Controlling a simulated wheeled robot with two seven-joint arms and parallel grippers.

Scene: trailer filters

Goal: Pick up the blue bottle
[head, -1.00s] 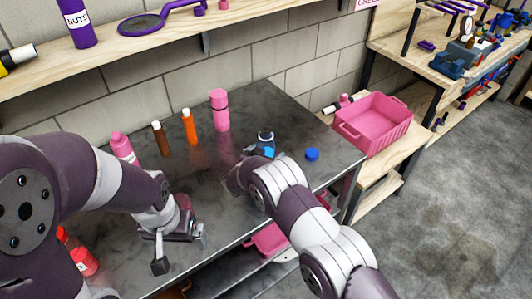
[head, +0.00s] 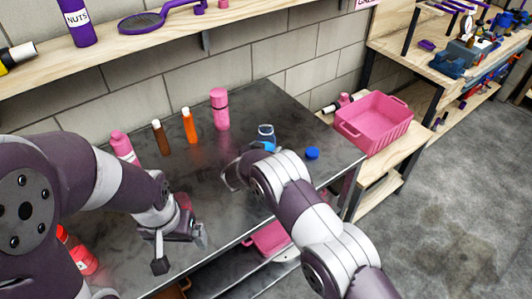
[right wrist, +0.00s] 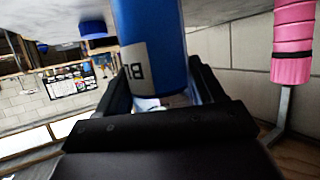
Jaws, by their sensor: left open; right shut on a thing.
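The blue bottle (head: 266,131) is at the far right part of the dark metal table in the head view, mostly hidden behind my right arm. In the right wrist view the blue bottle (right wrist: 155,40), with a white label, stands between the fingers of my right gripper (right wrist: 160,90), which is shut on it. In the head view the right fingers are largely hidden. My left gripper (head: 180,250) is open and empty over the table's front left, apart from the bottles.
A blue cap (head: 312,153) lies right of the bottle. Pink (head: 220,110), orange (head: 189,126) and brown (head: 160,139) bottles stand along the back, with another pink bottle (head: 123,147) at left. A pink crate (head: 365,143) stands on the wooden bench at right.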

